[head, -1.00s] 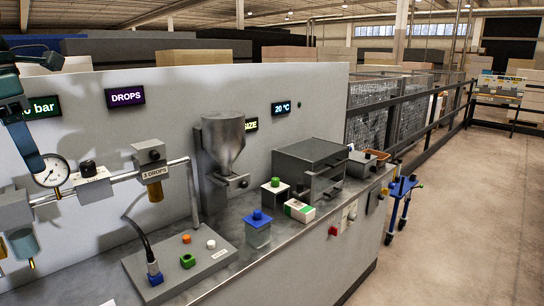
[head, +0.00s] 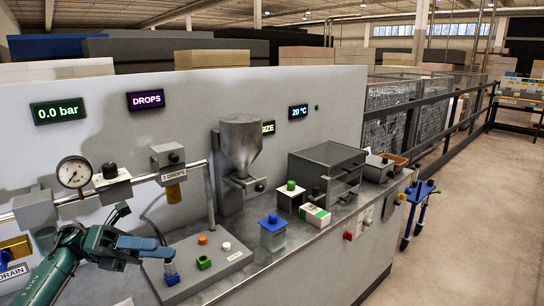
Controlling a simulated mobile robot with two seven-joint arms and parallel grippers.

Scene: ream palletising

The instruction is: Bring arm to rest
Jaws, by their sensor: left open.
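My left arm comes in from the lower left. Its teal left gripper (head: 158,248) is open over the left end of the grey base plate (head: 215,268), close to the blue connector (head: 171,279). I cannot tell whether they touch. I see nothing held in the jaws. Parts of the bench and the cable behind the arm are hidden. My right gripper is not in view.
A pipe with a pressure gauge (head: 73,172) and a dropper unit (head: 169,160) runs above the arm. A steel hopper (head: 240,145), a blue-capped jar (head: 272,233), a white-green box (head: 315,215) and a grey oven (head: 327,172) stand to the right.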

